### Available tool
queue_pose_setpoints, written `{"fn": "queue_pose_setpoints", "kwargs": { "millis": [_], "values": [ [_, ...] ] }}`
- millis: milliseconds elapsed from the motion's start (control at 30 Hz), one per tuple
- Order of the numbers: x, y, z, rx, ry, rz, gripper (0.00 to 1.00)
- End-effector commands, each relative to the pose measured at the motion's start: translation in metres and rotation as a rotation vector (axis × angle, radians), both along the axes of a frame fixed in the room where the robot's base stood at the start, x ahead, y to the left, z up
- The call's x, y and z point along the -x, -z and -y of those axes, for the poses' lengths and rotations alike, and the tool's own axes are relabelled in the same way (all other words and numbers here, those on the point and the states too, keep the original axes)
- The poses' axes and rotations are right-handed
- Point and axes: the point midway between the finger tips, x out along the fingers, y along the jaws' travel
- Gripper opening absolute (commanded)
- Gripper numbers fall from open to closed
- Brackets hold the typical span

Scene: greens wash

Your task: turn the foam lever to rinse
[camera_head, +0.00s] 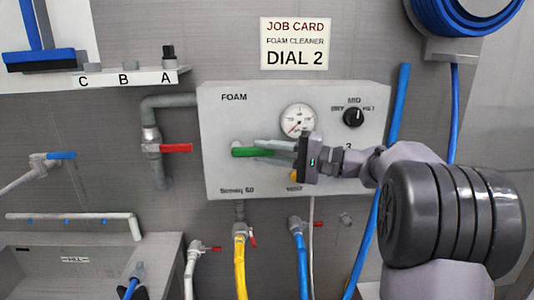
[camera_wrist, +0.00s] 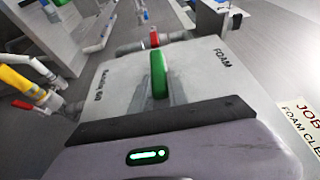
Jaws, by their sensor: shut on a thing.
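The green foam lever (camera_head: 243,152) is on the front of the grey foam panel (camera_head: 222,112), lying about level, its free-looking end to the left. Its right part is hidden by my gripper (camera_head: 268,149), which reaches in from the right and is shut on it. In the wrist view the lever (camera_wrist: 158,70) stands out between the two grey fingers (camera_wrist: 160,92). The word FOAM is at the panel's upper left. Smaller labels along the panel's lower edge are too blurred to read surely.
A gauge (camera_head: 298,119) and a black knob (camera_head: 354,117) sit close above my gripper. A red-handled valve (camera_head: 176,148) is left of the panel. Yellow (camera_head: 240,265) and blue (camera_head: 301,262) hoses hang below. A job card (camera_head: 295,44) reads DIAL 2.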

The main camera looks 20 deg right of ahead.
Motion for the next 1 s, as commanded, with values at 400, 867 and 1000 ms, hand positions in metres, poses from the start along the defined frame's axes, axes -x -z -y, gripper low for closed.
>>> {"fn": "queue_pose_setpoints", "kwargs": {
  "millis": [400, 867, 1000],
  "values": [
    [0.0, 0.0, 0.0, -0.002, -0.001, -0.001, 0.42],
    [0.036, -0.002, 0.044, -0.003, 0.004, -0.002, 0.42],
    [0.065, -0.001, 0.078, -0.003, 0.005, -0.002, 0.42]
  ]
}}
